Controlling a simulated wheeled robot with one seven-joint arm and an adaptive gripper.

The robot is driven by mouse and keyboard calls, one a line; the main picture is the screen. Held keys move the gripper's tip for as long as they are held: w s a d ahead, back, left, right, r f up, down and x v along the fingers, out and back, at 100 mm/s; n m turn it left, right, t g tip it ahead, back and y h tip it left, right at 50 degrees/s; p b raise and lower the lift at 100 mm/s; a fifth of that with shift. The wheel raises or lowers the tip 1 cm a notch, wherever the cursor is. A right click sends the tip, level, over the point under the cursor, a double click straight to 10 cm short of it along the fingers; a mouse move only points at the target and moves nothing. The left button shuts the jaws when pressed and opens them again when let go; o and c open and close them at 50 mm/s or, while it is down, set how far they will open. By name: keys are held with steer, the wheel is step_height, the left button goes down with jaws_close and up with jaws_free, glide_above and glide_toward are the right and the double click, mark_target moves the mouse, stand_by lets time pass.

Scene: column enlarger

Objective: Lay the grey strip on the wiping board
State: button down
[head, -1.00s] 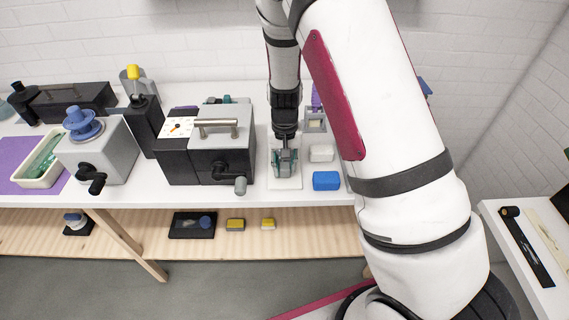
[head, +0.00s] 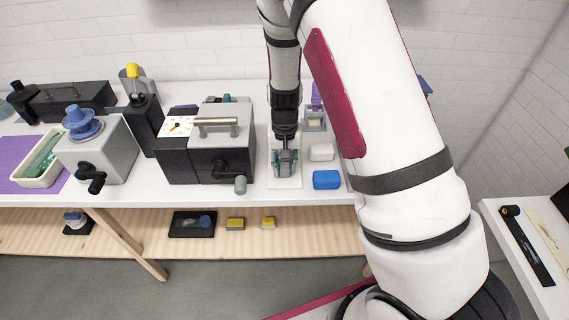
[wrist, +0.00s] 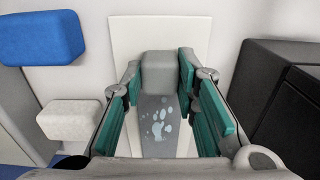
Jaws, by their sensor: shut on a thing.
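The grey strip (wrist: 157,125) has a thick grey block at its far end and pale wet-looking spots along its flat part. It lies over the white wiping board (wrist: 124,40) in the wrist view, but I cannot tell whether it touches the board. My gripper (wrist: 160,72) is shut on the grey strip, with its teal-padded fingers on either side of the end block. In the head view my gripper (head: 285,160) points down over the wiping board (head: 286,183), and its fingers mostly hide the strip.
A blue block (head: 326,180) and a white block (head: 321,152) sit just right of the board. A black-and-grey box with a crank (head: 222,155) stands close on its left. A small grey holder (head: 315,124) is behind the white block.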

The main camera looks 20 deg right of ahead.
steer(key=shift+f, duration=0.1)
steer(key=c, duration=1.2)
jaws_free()
steer(key=shift+r+p, duration=1.15)
steer(key=shift+r, duration=2.85)
step_height(320, 180, up, 12)
